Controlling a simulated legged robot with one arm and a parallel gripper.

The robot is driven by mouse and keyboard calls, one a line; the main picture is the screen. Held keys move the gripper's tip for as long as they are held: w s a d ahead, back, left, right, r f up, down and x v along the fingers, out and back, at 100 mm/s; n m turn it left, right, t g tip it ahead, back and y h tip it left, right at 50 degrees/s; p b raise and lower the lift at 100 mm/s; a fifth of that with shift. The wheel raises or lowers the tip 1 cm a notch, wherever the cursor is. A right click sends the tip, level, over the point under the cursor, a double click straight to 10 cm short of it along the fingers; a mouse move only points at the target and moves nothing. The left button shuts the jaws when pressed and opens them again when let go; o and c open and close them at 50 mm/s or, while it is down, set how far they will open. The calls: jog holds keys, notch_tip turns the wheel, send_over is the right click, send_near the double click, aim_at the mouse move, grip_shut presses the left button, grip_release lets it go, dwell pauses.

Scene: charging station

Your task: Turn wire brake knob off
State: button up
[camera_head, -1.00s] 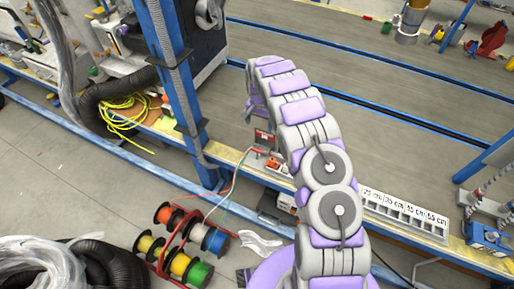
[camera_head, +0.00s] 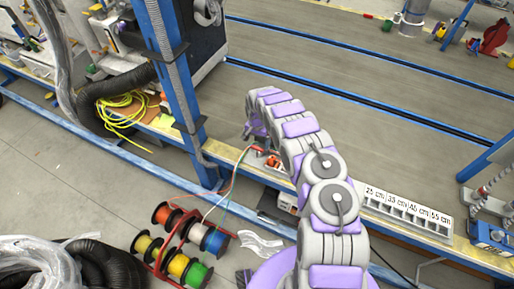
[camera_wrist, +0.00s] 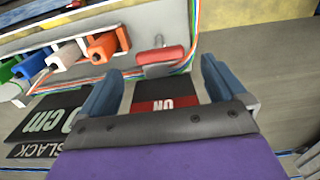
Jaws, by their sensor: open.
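A red bar-shaped knob (camera_wrist: 160,54) on a pale metal base shows at the top middle of the wrist view. My gripper (camera_wrist: 161,66) is open, with its two blue-grey fingers pointing at the knob, one to either side of it in the picture. Nothing is held. I cannot tell whether the fingertips reach the knob's depth. A black and red label (camera_wrist: 166,96) with upside-down "ON" shows between the fingers, partly hidden by my gripper. In the head view my gripper is mostly hidden behind my arm, over the bench edge.
Orange, white, blue and green connectors (camera_wrist: 102,46) sit left of the knob. Coloured wires run behind it. In the head view, a grey compartment tray (camera_head: 405,212) lies right of my arm, a blue post (camera_head: 172,80) stands left, and wire spools (camera_head: 185,240) stand on the floor.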

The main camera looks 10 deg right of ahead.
aim_at(257, 147)
jog(key=shift+f+b, duration=0.45)
jog(key=shift+f, duration=1.7)
jog(key=c, duration=1.1)
